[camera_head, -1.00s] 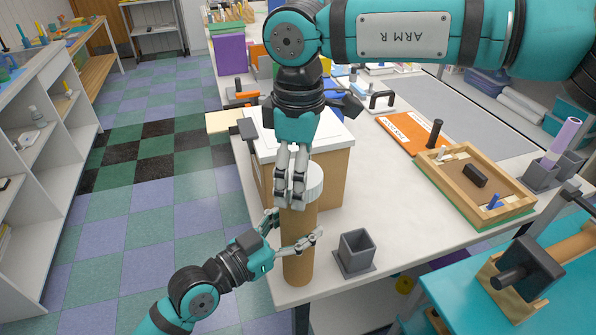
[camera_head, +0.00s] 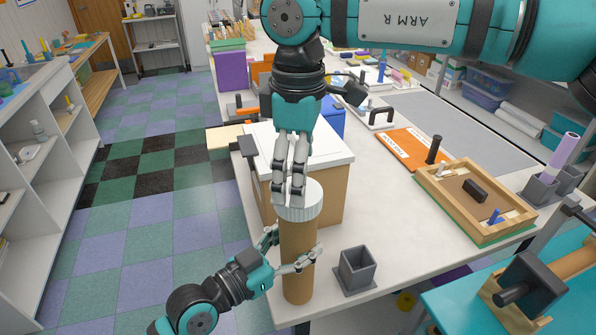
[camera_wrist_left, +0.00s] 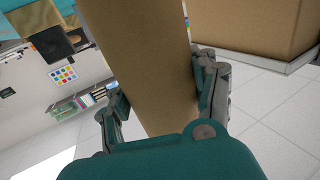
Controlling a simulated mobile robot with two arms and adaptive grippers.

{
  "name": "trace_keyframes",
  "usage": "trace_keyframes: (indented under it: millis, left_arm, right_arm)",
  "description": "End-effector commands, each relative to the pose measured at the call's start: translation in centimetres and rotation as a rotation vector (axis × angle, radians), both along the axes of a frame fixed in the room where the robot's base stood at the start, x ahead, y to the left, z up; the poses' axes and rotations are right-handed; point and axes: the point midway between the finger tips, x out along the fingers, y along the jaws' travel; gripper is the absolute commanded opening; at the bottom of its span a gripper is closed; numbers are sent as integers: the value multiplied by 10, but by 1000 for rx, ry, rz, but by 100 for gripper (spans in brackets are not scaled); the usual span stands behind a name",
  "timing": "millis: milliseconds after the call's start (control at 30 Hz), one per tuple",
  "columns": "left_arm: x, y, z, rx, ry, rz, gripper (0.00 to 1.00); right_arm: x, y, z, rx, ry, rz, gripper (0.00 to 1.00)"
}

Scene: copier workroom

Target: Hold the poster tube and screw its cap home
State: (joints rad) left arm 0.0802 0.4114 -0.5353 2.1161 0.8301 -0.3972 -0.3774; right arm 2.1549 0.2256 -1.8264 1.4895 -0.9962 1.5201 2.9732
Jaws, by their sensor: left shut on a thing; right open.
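The brown poster tube (camera_head: 297,262) stands upright near the front left edge of the white table. My left gripper (camera_head: 292,258) is shut around its middle; the tube also fills the centre of the left wrist view (camera_wrist_left: 145,60) between the fingers (camera_wrist_left: 165,105). The white ribbed cap (camera_head: 307,200) sits on top of the tube. Whether it is fully seated cannot be told.
A cardboard box with a white lid (camera_head: 325,148) stands just behind the tube. A grey square holder (camera_head: 357,270) stands right of it. A wooden tray (camera_head: 475,200) and an orange board (camera_head: 412,148) lie further right. Table surface between is clear.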

Motion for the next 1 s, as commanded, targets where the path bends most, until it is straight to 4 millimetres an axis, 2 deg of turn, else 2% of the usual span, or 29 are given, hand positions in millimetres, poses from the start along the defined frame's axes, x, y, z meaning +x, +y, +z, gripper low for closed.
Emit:
trace_keyframes:
  millis: [167, 267, 367, 1000]
  left_arm:
    - [0, 0, 0, 0, 0, 0, 0]
    - [0, 0, 0, 0, 0, 0, 0]
    - [0, 0, 0, -1, -1, 0, 0]
    - [0, 0, 0, 0, -1, 0, 0]
  right_arm:
    - [0, 0, 0, 0, 0, 58, 92]
    - [0, 1, 1, 0, 0, 193, 92]
    - [0, 1, 3, -1, -1, 405, 92]
    - [-1, 3, 15, -3, -1, 2059, 92]
